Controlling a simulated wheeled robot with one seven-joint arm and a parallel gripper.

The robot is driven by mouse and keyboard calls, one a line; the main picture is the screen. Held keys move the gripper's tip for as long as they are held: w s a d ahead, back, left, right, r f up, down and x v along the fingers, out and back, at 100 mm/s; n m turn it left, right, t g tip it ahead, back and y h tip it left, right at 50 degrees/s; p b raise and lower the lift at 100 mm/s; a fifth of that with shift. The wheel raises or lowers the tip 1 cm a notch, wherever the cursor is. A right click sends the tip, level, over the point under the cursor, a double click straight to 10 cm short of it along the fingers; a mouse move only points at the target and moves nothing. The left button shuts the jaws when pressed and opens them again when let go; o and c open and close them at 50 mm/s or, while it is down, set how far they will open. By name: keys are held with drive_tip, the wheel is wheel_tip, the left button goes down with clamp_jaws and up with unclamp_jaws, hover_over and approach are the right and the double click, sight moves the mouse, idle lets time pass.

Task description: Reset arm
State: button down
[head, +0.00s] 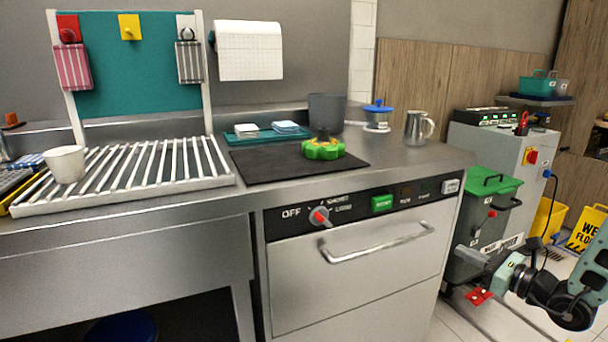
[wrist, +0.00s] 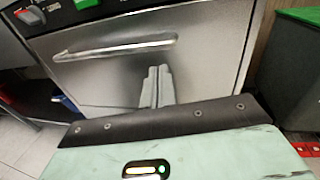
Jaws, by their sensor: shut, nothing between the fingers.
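My gripper (head: 461,252) is at the right of the head view, out in front of the grey bin with the green lid (head: 492,182). It points left, toward the front of the steel machine (head: 350,265). In the wrist view my gripper (wrist: 155,80) shows its two grey fingers together, shut and empty. Behind the fingers in that view is the machine's steel door with its bar handle (wrist: 115,48). The fingers appear apart from the door, though the exact gap cannot be told.
On the counter are a green lobed object (head: 323,149) on a black mat (head: 265,166), a dark grey container (head: 327,111), a metal jug (head: 417,128) and a white cup (head: 65,164) on a slatted rack (head: 130,180). A yellow wet-floor sign (head: 586,229) stands at right.

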drive_tip(key=s+a+r+n+g+y, duration=0.2)
drive_tip(key=s+a+n+g, duration=0.15)
drive_tip(key=a, duration=0.35)
drive_tip(key=s+a+r+n+g+y, duration=0.25)
drive_tip(key=a+n+g, duration=0.25)
drive_tip(key=a, duration=0.3)
drive_tip(key=s+a+r+n+g+y, duration=0.1)
drive_tip(key=s+a+n+g, duration=0.35)
drive_tip(key=a, duration=0.25)
drive_tip(key=s+a+n+g+h, duration=0.4)
drive_tip(key=s+n, duration=0.3)
drive_tip(key=s, duration=0.2)
drive_tip(key=s+a+n+g+h, duration=0.3)
drive_tip(key=s+a+n+h, duration=0.15)
drive_tip(key=s+n, duration=0.3)
drive_tip(key=s+r+n+t+h+p, duration=0.1)
drive_tip(key=r+n+h+p, duration=0.1)
drive_tip(key=r+p, duration=0.5)
drive_tip(key=s+d+r+n+t+h+p, duration=0.1)
drive_tip(key=r+n+p, duration=0.3)
drive_tip(key=r+p, duration=0.4)
drive_tip(key=s+d+r+n+t+h+p, duration=0.1)
drive_tip(key=s+r+n+t+h+p, duration=0.1)
drive_tip(key=r+p, duration=0.5)
wheel_tip(320, 180, up, 3)
drive_tip(key=shift+s+f+n+t+h, duration=0.1)
drive_tip(key=shift+s+n+t+h, duration=0.25)
drive_tip(key=shift+n, duration=0.4)
drive_tip(key=shift+d, duration=0.1)
